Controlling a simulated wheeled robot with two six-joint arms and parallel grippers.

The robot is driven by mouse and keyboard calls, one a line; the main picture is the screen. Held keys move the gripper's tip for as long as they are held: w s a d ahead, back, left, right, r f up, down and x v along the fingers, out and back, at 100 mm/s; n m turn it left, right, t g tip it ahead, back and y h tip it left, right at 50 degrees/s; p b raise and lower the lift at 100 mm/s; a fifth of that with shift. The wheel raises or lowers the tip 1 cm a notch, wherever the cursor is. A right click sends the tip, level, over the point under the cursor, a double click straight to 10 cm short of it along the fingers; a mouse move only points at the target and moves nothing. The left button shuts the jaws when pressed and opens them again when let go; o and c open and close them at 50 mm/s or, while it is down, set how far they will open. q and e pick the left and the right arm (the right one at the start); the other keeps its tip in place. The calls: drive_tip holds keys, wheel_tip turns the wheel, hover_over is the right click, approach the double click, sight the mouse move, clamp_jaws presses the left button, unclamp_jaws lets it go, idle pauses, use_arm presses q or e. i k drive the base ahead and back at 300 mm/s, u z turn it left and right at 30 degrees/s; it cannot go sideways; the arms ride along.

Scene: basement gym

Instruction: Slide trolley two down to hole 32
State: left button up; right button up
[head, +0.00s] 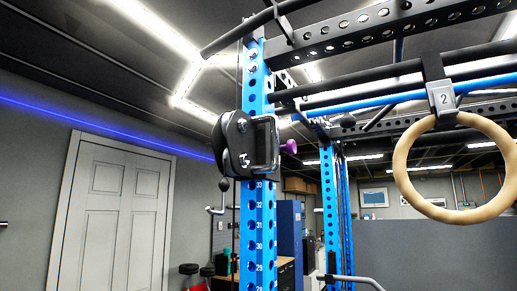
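A black trolley (247,146) with a roller plate on its left side and a purple knob (289,147) on its right clasps the near blue upright (259,240). The upright has a column of holes with small white numbers. The trolley sits just above the number 33 and covers the holes behind it. Hole 32 (259,207) shows bare a little below it, with 31, 30, 29 and 28 further down. A pale mark on the trolley's plate is too small to read surely. Neither of my grippers is in view.
A wooden ring (455,168) hangs at the right from a black strap mount marked 2 (443,97). Black crossbars (390,70) run overhead. A second blue upright (329,200) stands behind.

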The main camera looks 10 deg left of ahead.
sight(244, 146)
drive_tip(key=k, duration=0.6)
drive_tip(key=u, duration=0.15)
drive_tip(key=i, duration=1.1)
drive_tip(key=z, duration=0.85)
